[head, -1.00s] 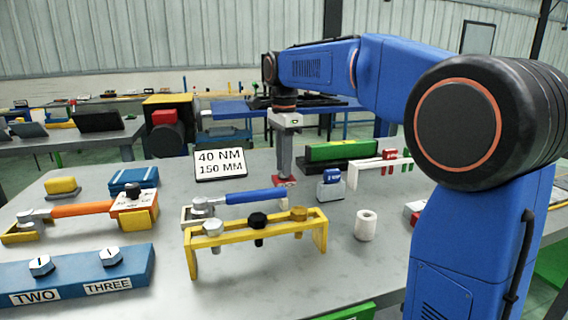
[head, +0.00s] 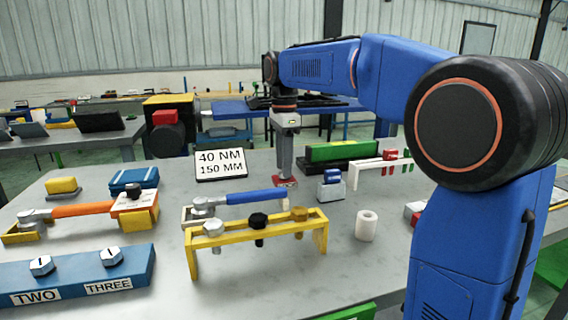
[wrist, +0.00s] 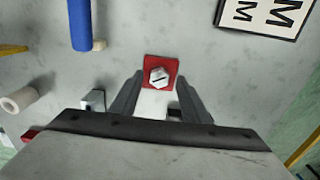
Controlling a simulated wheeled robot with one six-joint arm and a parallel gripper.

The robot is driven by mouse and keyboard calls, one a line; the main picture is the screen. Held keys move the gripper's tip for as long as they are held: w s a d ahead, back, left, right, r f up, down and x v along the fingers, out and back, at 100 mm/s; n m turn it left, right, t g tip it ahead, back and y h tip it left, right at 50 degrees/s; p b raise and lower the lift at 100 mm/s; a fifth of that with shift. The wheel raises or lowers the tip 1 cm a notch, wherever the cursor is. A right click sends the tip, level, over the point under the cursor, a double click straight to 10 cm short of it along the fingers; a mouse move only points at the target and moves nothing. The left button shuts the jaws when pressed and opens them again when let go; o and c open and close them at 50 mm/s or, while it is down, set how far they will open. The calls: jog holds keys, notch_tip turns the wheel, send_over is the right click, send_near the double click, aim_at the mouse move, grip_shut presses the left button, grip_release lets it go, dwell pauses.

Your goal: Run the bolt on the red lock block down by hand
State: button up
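The red lock block (wrist: 173,64) lies on the grey bench with a silver hex-head bolt (wrist: 158,76) on top, a dark line across its head. My gripper (wrist: 160,80) is open in the wrist view, one dark finger on each side of the bolt, with gaps between fingertips and bolt head. In the head view my gripper (head: 285,170) points straight down over the red block (head: 287,183), and its fingers hide the bolt there. How far the bolt is threaded in cannot be told.
A yellow rack (head: 270,226) and a blue-handled wrench (head: 255,196) lie in front of the block. A small blue-and-white block (head: 331,187) stands close to its right. A sign (head: 221,165) reads 40 NM, 150 MM. A white roll (head: 366,226) stands at front right.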

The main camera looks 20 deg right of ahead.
notch_tip(320, 180, up, 17)
jog(key=shift+r, duration=0.15)
dwell(0.6)
